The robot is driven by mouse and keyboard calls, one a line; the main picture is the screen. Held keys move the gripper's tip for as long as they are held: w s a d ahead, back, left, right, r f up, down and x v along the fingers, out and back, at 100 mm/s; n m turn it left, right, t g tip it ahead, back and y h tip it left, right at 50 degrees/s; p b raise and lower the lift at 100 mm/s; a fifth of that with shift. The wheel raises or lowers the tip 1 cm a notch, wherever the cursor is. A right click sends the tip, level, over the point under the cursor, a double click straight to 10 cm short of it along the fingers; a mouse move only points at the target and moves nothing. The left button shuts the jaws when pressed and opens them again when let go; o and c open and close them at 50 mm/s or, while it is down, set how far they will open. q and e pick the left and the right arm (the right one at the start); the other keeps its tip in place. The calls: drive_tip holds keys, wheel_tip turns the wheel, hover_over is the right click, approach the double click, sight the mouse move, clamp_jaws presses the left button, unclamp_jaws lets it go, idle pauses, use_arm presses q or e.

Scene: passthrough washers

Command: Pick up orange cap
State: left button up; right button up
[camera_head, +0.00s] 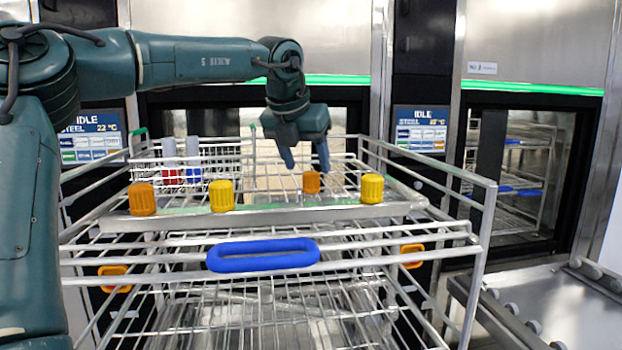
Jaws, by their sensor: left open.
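Two orange caps stand among the caps along the front bar of the wire rack: one orange cap (142,199) at the left end, and another orange cap (311,183) right of the middle. My left gripper (307,172) is open and points down just above and behind the right-hand orange cap. Its two blue fingertips are apart and nothing shows between them. I cannot tell whether a fingertip touches the cap. My right gripper is not in view.
Yellow caps stand on the bar near the orange ones, one in the middle (221,196) and one at the right (372,189). A blue handle (263,255) is on the rack's front. Red and blue labelled tubes (170,160) stand behind. A steel table (560,305) is at right.

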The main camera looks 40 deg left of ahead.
sight(311, 172)
use_arm(q)
drive_tip(key=p+x, duration=0.1)
drive_tip(key=x, duration=0.3)
drive_tip(key=shift+w, duration=0.1)
drive_tip(key=shift+d, duration=0.1)
drive_tip(key=shift+c, duration=0.5)
drive_tip(key=c, duration=0.9)
drive_tip(key=shift+c, duration=0.3)
wheel_tip(311, 172, up, 10)
drive_tip(key=shift+r, duration=0.1)
